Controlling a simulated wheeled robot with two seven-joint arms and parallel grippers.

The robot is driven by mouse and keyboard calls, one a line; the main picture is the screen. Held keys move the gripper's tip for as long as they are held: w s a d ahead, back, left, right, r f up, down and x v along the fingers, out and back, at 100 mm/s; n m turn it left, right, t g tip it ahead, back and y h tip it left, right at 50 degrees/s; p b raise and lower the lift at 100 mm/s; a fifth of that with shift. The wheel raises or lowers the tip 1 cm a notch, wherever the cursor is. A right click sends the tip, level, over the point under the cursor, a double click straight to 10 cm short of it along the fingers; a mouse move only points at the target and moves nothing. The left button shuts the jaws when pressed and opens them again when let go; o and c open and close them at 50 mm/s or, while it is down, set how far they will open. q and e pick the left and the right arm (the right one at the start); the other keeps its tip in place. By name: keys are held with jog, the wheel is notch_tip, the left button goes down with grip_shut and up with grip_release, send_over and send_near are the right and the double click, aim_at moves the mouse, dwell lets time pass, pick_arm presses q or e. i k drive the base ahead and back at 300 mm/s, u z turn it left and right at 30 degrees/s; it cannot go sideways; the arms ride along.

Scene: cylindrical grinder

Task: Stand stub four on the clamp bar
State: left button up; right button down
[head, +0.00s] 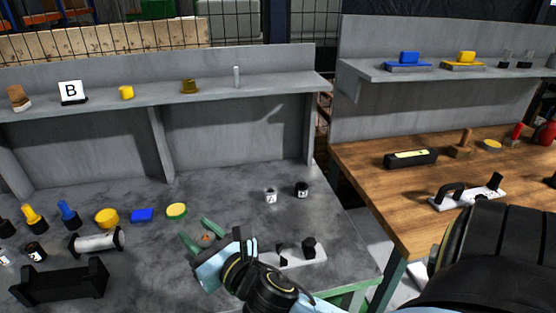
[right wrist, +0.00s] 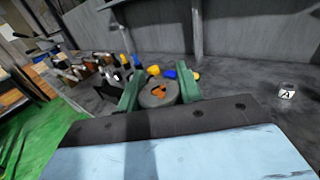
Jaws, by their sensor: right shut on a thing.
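My right gripper (head: 205,236) is over the grey bench, its green fingers on either side of a small grey round piece with an orange mark (head: 207,238). In the right wrist view, the fingers (right wrist: 158,92) are shut on this grey piece (right wrist: 150,99); I cannot read a number on it. A pale bar with black knobs (head: 308,261), perhaps the clamp bar, lies partly behind my right arm at the bench's front. Two small labelled cylinders, one pale (head: 270,195) and one black (head: 302,189), stand behind it. My left gripper is not in view.
Yellow (head: 107,217), blue (head: 141,215) and green-rimmed (head: 176,211) pieces, a grey roller (head: 97,242) and a black cradle (head: 60,283) stand at left. A shelf (head: 215,91) runs behind. A wooden table (head: 400,183) at right holds another knobbed bar (head: 470,195).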

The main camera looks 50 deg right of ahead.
aim_at(290, 255)
jog(key=u, duration=1.75)
jog(key=i, duration=1.1)
jog(key=z, duration=3.55)
jog(key=i, duration=0.5)
